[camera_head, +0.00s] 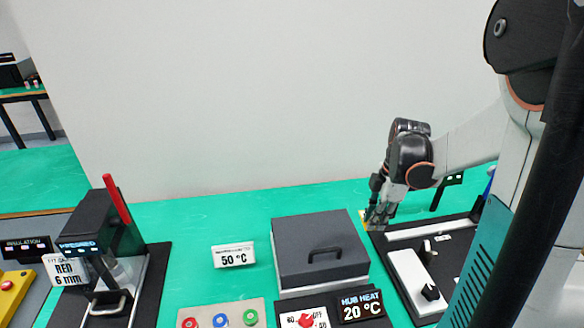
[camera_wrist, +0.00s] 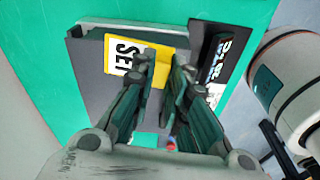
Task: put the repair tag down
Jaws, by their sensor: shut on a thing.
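The repair tag (camera_wrist: 118,55) is a yellow plate with a white face and black letters, partly covered by my fingers in the wrist view. My gripper (camera_wrist: 164,68) is shut on it, with the fingertips at its edge. In the head view, my gripper (camera_head: 377,222) is at the right, just beyond the grey lidded box, pointing down. A small yellow bit of the tag (camera_head: 363,216) shows beside the fingers. I cannot tell whether the tag touches anything below.
The grey box (camera_head: 318,247) with a handle stands near the gripper, its HUB HEAT display (camera_head: 361,306) in front. A black-based fixture (camera_head: 408,271) is at the right. A 50 °C card (camera_head: 233,255) stands left of the box. Green table around the card is clear.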

